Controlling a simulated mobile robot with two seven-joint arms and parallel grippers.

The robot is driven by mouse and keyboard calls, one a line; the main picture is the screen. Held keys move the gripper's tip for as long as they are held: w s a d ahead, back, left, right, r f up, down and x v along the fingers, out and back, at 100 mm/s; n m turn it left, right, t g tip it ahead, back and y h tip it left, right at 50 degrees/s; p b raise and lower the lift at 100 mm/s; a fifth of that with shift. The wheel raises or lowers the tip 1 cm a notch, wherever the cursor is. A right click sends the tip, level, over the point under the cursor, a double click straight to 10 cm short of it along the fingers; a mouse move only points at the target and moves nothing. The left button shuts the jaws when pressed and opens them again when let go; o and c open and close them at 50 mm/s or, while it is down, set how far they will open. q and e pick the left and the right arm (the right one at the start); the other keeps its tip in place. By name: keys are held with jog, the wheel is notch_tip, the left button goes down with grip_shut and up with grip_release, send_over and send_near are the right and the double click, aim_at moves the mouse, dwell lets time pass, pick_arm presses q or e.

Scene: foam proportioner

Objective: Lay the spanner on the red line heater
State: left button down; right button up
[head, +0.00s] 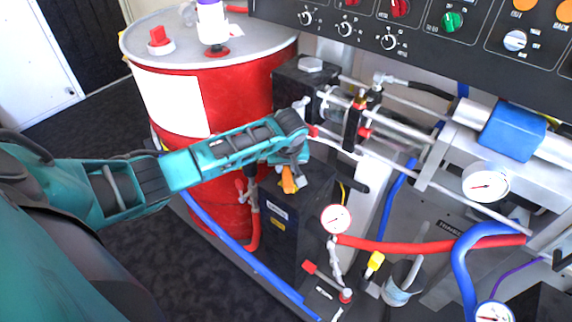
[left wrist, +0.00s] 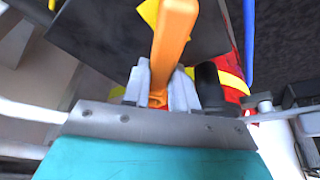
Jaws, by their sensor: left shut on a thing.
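My left arm reaches in from the left in the head view. My left gripper (head: 290,170) points down and is shut on the orange handle of the spanner (head: 288,180). A dark box with small labels (head: 287,240), seemingly the red line heater, stands just below the gripper. I cannot tell whether the spanner touches it. My right gripper is out of view.
A red drum (head: 240,95) with a grey lid stands behind my left arm. A black control panel (head: 430,35) hangs at the top right. A blue hose (head: 235,255) runs along the box's left side.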

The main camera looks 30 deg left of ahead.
pick_arm(q)
jog(key=shift+f, duration=0.6)
jog(key=c, duration=0.9)
grip_release()
jog(key=shift+r, duration=0.1)
